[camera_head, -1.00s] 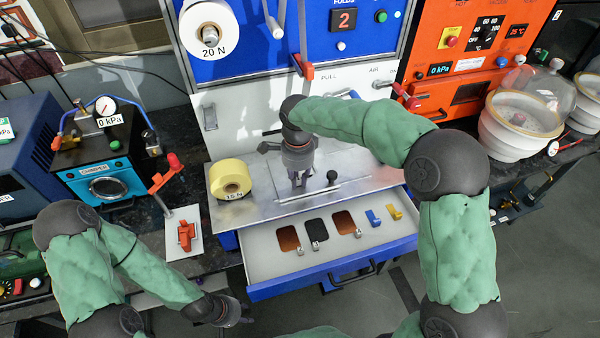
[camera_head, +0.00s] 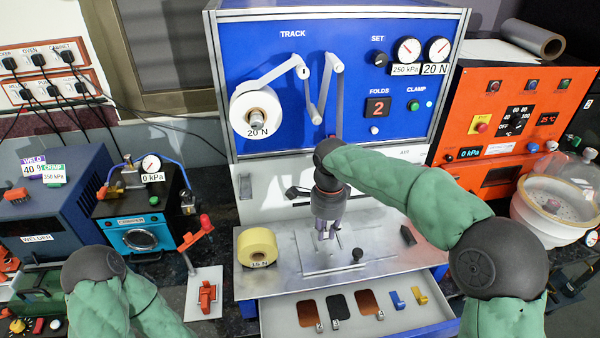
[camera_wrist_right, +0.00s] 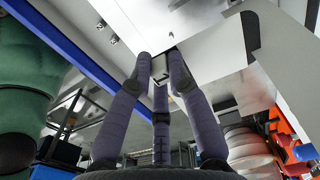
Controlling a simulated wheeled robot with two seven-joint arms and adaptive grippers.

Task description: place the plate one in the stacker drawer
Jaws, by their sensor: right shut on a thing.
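The stacker drawer (camera_head: 283,321) is pulled out below the metal deck, its front cut off by the picture's lower edge. Inside lie a brown plate (camera_head: 309,312), a black plate (camera_head: 340,305) and another brown plate (camera_head: 368,302), each with a small metal tab. I cannot tell which is plate one. My right gripper (camera_head: 327,236) points down at the deck, behind and above the drawer. Its fingers, also in the right wrist view (camera_wrist_right: 161,66), are shut on a small grey piece (camera_wrist_right: 158,69), mostly hidden between them. My left gripper is out of view.
The deck (camera_head: 262,284) carries a yellow roll (camera_head: 258,248) at left, a black knob (camera_head: 357,255) and a dark block (camera_head: 408,236) at right. Blue (camera_head: 397,300) and yellow (camera_head: 419,295) clips lie in the drawer. A red-handled lever (camera_head: 199,232) stands left of the deck.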

